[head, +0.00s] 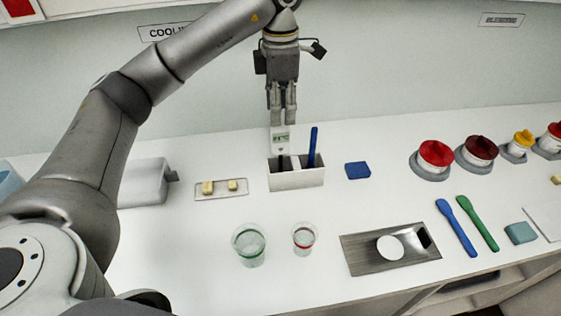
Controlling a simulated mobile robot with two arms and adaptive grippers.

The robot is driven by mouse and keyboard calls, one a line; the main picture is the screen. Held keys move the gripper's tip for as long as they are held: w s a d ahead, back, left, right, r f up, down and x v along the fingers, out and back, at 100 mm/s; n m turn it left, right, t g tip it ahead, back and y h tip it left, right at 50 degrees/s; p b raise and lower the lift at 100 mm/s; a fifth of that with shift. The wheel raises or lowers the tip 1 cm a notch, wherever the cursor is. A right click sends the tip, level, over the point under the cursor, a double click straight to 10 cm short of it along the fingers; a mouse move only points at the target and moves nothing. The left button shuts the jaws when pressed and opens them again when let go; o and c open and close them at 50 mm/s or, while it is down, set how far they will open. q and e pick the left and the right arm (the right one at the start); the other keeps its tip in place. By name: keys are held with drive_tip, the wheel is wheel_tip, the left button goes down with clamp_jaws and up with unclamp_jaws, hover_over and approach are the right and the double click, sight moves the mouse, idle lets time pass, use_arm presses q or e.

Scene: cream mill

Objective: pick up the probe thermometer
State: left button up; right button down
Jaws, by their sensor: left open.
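The probe thermometer (280,139) stands upright in the left part of a white holder (298,181) on the counter. Its pale head has a small greenish display, and its lower part is hidden inside the holder. My left gripper (282,117) points down directly over the thermometer, its fingertips at or just above the top of the head. The gripper is open. I cannot tell whether the fingers touch the thermometer. My right gripper is not in view.
A blue-handled tool (313,146) stands in the holder's right part, close to the thermometer. A blue block (357,170) lies to the right, and a small tray (221,189) with yellow pieces to the left. Two cups (249,246) and a metal tray (365,263) stand in front.

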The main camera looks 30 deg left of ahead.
sight(280, 127)
use_arm(q)
wheel_tip(280, 127, down, 5)
drive_tip(key=shift+a+f+p, duration=0.1)
drive_tip(key=shift+f+p, duration=0.05)
drive_tip(key=shift+p, duration=0.5)
drive_tip(key=shift+s+f+p, duration=0.1)
drive_tip(key=shift+f+p, duration=0.35)
drive_tip(key=shift+f, duration=0.1)
wheel_tip(280, 127, down, 3)
drive_tip(key=shift+f+p, duration=0.15)
drive_tip(key=shift+p, duration=0.7)
drive_tip(key=shift+f, duration=0.55)
clamp_jaws()
